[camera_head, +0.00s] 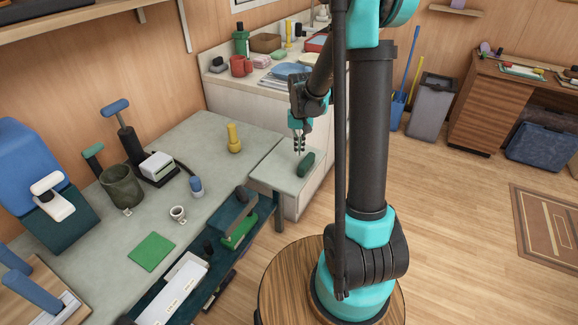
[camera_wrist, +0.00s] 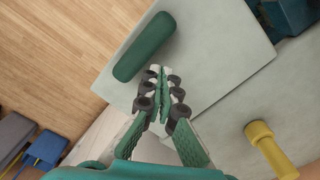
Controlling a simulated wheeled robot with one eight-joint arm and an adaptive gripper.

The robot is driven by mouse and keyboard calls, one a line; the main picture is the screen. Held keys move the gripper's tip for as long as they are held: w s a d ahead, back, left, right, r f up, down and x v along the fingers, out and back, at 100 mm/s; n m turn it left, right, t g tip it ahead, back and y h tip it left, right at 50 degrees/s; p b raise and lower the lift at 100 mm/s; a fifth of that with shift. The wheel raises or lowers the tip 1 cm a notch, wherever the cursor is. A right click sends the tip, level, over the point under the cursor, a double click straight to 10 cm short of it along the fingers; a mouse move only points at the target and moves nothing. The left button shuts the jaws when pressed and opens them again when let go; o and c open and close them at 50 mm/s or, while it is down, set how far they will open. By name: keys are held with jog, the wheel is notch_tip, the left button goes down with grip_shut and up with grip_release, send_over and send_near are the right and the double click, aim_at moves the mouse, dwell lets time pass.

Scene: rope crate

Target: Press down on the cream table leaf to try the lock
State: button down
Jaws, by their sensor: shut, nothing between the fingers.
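The cream table leaf (camera_head: 277,178) is a pale, flat panel extending level from the right end of the worktable, and it fills the upper middle of the wrist view (camera_wrist: 221,45). A dark green rounded cylinder (camera_head: 306,164) lies on it near its outer edge. My gripper (camera_head: 300,151) points down over the leaf, beside the cylinder. In the wrist view its fingertips (camera_wrist: 157,72) are together and empty, close to the cylinder (camera_wrist: 144,46). I cannot tell whether the tips touch the leaf. The lock is not visible.
A counter (camera_head: 222,78) with red mugs and other items is behind. Open wooden floor (camera_head: 440,240) lies to the right.

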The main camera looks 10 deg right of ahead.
aim_at(299, 161)
jog(key=shift+f, duration=2.95)
dwell(1.9)
notch_tip(299, 161, up, 10)
dwell(1.0)
jog(key=s+d+f+t, duration=0.1)
jog(key=s+d+t, duration=0.1)
jog(key=s, duration=0.9)
jog(key=s+d+f+n+t, duration=0.1)
jog(key=s+d+t, duration=0.1)
jog(key=s, duration=0.9)
